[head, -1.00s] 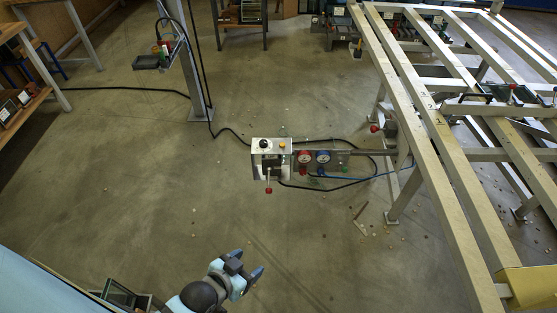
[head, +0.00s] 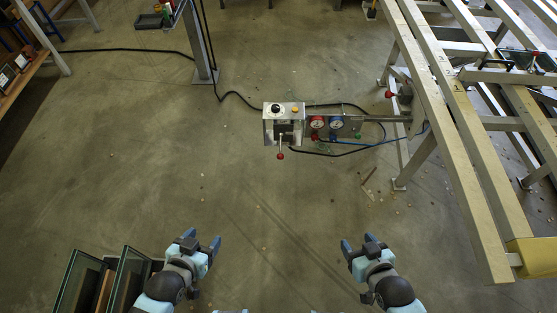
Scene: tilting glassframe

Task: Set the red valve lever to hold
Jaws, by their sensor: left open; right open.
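The valve lever with a red knob (head: 280,156) hangs at the front of a small metal control box (head: 284,111). My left gripper (head: 204,243) is open and empty, below and left of the lever. My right gripper (head: 358,243) is open and empty, below and right of it. Both are well apart from the box.
Red and blue gauges (head: 326,124) sit right of the box on a bracket from the slatted frame (head: 455,110). Another red knob (head: 389,94) is on the frame's leg. A grey post (head: 199,50) and black cable lie behind. Glass panels (head: 92,285) stand at lower left. The floor between is clear.

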